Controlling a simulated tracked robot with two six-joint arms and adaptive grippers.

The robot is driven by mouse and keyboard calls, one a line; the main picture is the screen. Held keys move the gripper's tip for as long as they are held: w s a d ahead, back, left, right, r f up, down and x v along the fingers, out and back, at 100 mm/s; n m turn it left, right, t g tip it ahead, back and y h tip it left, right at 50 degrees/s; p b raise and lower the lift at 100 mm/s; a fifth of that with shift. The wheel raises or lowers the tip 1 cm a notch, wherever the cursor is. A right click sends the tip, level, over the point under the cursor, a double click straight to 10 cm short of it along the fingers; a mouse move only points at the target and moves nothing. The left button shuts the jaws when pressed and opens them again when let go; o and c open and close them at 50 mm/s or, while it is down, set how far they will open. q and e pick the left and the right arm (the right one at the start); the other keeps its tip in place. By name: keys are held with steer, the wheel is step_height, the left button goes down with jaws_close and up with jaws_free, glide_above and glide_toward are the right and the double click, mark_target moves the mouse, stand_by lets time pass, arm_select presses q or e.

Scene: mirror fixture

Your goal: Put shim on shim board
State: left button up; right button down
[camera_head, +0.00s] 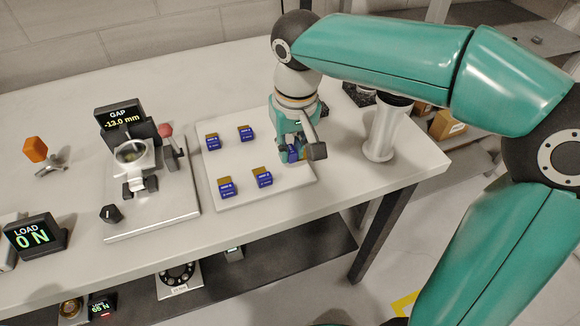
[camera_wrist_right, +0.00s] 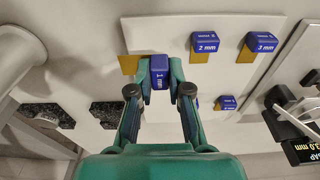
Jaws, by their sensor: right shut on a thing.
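The shim board (camera_head: 245,163) is a white plate on the table with several blue-and-gold shims. A 2 mm shim (camera_wrist_right: 204,42) and a 3 mm shim (camera_wrist_right: 260,42) show in the right wrist view. My right gripper (camera_head: 295,150) is over the board's right side, shut on a blue shim marked 1 (camera_wrist_right: 160,73). That shim also shows between the fingers in the head view (camera_head: 291,154). A gold piece (camera_wrist_right: 128,64) sits left of the held shim; I cannot tell whether it belongs to it. Whether the held shim touches the board is unclear. My left gripper is out of view.
Left of the board stands a mirror fixture (camera_head: 135,165) with a red knob and a GAP display (camera_head: 122,121) reading -13.0 mm. A LOAD display (camera_head: 35,237) reads 0 N. A pale cylinder (camera_head: 381,132) stands right of the board. The table's front right corner is bare.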

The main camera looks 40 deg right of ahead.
mark_target(291, 176)
steer(key=shift+f+b, duration=0.3)
steer(key=shift+f, duration=2.1)
steer(key=shift+f, duration=0.2)
steer(key=c, duration=1.1)
jaws_free()
steer(key=shift+r, duration=0.1)
steer(key=shift+r, duration=0.1)
steer(key=shift+r, duration=0.25)
step_height(291, 176, up, 12)
steer(key=s+p, duration=0.1)
steer(key=p, duration=0.1)
steer(key=shift+s+a+f, duration=0.15)
steer(key=shift+s+f, duration=0.1)
